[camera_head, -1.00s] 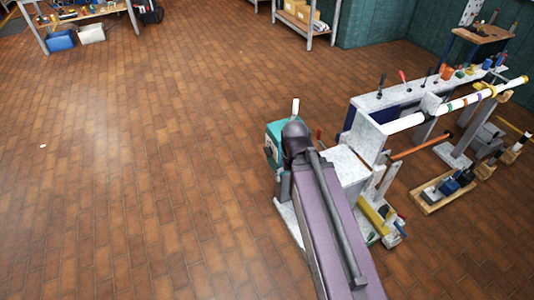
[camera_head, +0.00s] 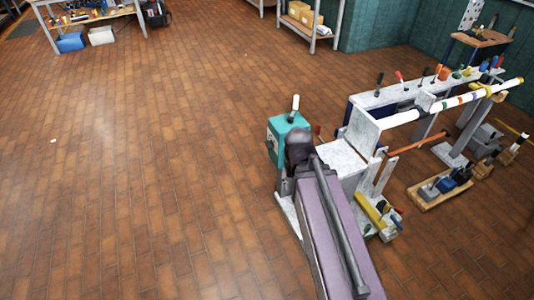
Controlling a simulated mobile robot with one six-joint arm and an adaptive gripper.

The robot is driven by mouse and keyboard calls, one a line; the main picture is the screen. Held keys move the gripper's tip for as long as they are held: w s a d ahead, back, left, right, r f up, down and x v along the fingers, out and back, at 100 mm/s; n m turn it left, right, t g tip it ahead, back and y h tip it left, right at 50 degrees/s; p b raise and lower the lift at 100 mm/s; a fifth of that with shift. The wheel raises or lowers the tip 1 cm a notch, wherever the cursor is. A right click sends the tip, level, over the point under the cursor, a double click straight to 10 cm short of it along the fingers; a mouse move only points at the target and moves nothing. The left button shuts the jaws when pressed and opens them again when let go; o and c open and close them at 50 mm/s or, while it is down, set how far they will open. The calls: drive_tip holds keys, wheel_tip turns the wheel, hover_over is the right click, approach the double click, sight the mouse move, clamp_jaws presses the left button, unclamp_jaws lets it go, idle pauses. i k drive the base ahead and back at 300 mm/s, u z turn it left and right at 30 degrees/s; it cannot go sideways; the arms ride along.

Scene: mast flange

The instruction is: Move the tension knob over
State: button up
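I cannot tell which part is the tension knob. A white machine frame (camera_head: 388,97) stands at the right, with several small upright handles and knobs along its top, among them a black one (camera_head: 379,79), a red one (camera_head: 400,76) and an orange one (camera_head: 443,73). A long white bar with coloured bands (camera_head: 450,103) runs along its near side. A teal box (camera_head: 288,127) with an upright white handle (camera_head: 295,103) stands at its left end. My purple arm reaches up from the bottom edge towards that box. My gripper is not visible.
A wooden tray (camera_head: 430,204) with blue and grey blocks lies on the floor at the right. A yellow bar (camera_head: 370,211) is low beside my arm. A workbench stands at the upper left, and a shelf with boxes (camera_head: 305,14) at the top.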

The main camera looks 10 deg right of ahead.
sight(269, 145)
drive_tip(key=k, duration=0.35)
drive_tip(key=u, duration=0.25)
drive_tip(key=i, duration=1.25)
drive_tip(key=z, duration=0.35)
